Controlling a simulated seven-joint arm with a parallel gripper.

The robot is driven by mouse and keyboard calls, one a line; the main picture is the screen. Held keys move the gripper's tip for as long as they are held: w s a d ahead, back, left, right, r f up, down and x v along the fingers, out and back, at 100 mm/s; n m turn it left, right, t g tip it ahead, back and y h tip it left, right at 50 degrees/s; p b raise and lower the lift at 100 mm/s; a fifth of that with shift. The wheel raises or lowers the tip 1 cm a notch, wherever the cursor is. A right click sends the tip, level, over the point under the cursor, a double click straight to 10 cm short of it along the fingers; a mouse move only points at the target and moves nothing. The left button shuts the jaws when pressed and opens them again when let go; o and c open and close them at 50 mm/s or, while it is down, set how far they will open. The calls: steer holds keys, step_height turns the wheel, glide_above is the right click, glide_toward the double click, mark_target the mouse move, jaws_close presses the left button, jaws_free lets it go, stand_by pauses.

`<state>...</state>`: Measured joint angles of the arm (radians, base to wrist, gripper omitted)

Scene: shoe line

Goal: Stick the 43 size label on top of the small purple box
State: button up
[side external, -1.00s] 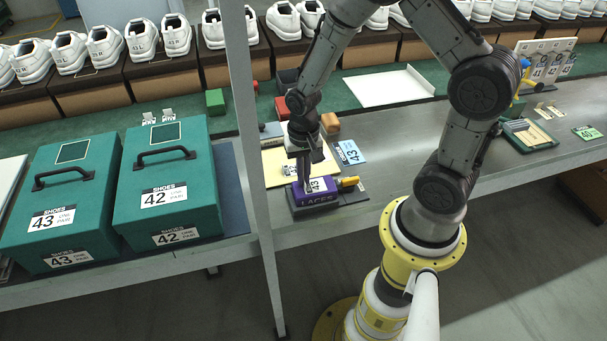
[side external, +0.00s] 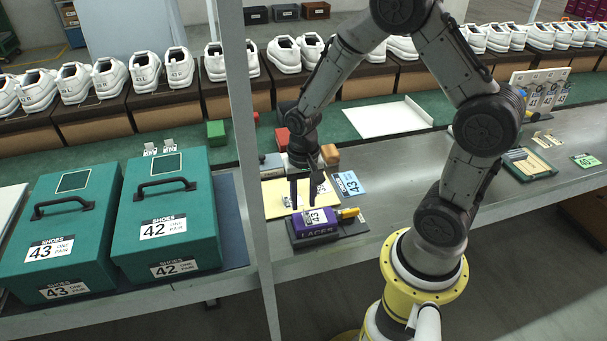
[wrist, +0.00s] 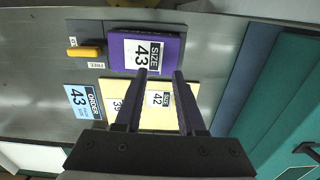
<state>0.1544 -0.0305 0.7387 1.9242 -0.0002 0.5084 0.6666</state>
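The small purple box (side external: 330,228), marked LACES on its front, sits on a dark tray (side external: 352,226) on the grey bench. A white 43 size label (side external: 316,216) lies on its top face; it also reads SIZE 43 in the wrist view (wrist: 143,54). My gripper (side external: 300,204) is above and just behind the box. In the wrist view its fingers (wrist: 159,74) are apart, with nothing between them. The yellow sheet (wrist: 185,95) beneath the fingers holds labels 42 (wrist: 158,98) and 39 (wrist: 120,106).
A blue order card reading 43 (side external: 348,184) lies right of the yellow sheet. A yellow-handled object (side external: 348,213) is beside the purple box. Two green shoe boxes (side external: 165,215) stand left, past a grey post (side external: 243,150).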

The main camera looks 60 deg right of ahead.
step_height(320, 180, up, 16)
steer(key=a+f+t, duration=0.1)
steer(key=t, duration=0.1)
steer(key=s+a+r+n+t, duration=0.1)
steer(key=s+a+r+n, duration=0.1)
steer(key=s, duration=0.4)
steer(key=s+a+r+n+t, duration=0.1)
steer(key=s+r+n+t, duration=0.1)
steer(key=s+r+n, duration=0.3)
steer(key=shift+s+a+r+n+t, duration=0.25)
steer(key=shift+s+a+n+t, duration=0.1)
steer(key=shift+s+n, duration=0.9)
